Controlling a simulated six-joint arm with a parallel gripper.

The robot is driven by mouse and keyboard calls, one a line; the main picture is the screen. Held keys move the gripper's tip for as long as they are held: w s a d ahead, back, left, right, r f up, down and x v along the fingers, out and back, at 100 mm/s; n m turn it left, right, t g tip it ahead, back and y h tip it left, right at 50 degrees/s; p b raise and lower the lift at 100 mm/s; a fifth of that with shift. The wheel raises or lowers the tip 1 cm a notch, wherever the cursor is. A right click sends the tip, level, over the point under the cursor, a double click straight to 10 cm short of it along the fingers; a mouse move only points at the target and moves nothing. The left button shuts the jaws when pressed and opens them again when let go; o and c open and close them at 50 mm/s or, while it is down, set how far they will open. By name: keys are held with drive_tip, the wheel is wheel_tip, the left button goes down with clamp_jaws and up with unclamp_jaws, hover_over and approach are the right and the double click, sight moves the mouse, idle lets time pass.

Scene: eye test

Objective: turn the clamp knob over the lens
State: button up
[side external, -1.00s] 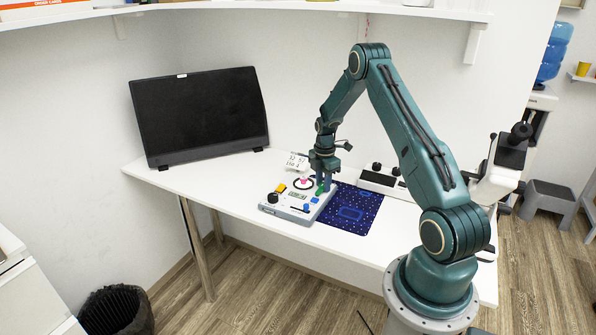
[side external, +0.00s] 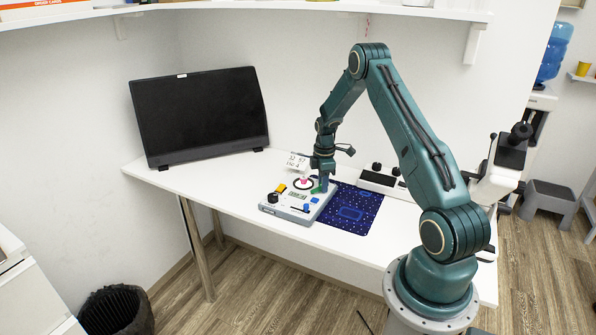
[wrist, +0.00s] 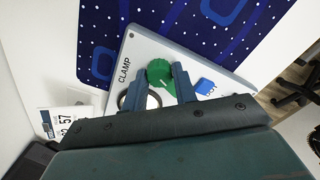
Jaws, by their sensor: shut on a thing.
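The clamp knob is green; it shows between my fingers in the wrist view (wrist: 160,72), beside the printed word CLAMP. In the side view a bit of green (side external: 317,190) shows under my gripper (side external: 323,185). My gripper (wrist: 159,84) is shut on the knob, one finger on each side. The knob sits on a light grey panel box (side external: 288,209). A dark ring with a pale middle, which looks like the lens (side external: 304,184), lies just left of the gripper, with something pink at it. In the wrist view my fingers partly hide the ring.
The box also carries a yellow button (side external: 281,187), a black knob (side external: 272,198) and a blue button (side external: 315,200). A dark blue mat (side external: 350,212) lies to its right. A card with numbers (side external: 297,161) stands behind. A black monitor (side external: 200,115) stands at back left.

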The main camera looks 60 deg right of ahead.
drive_tip(key=m, duration=0.6)
drive_tip(key=shift+r+m, duration=0.1)
drive_tip(key=shift+m, duration=0.2)
drive_tip(key=m, duration=0.6)
drive_tip(key=shift+d, duration=0.1)
drive_tip(key=shift+w+m, duration=0.1)
drive_tip(key=shift+m, duration=0.2)
drive_tip(key=o, duration=0.7)
drive_tip(key=shift+r, duration=0.1)
wheel_tip(320, 180, up, 14)
drive_tip(key=shift+f, duration=0.2)
drive_tip(key=shift+r, duration=0.1)
idle(0.3)
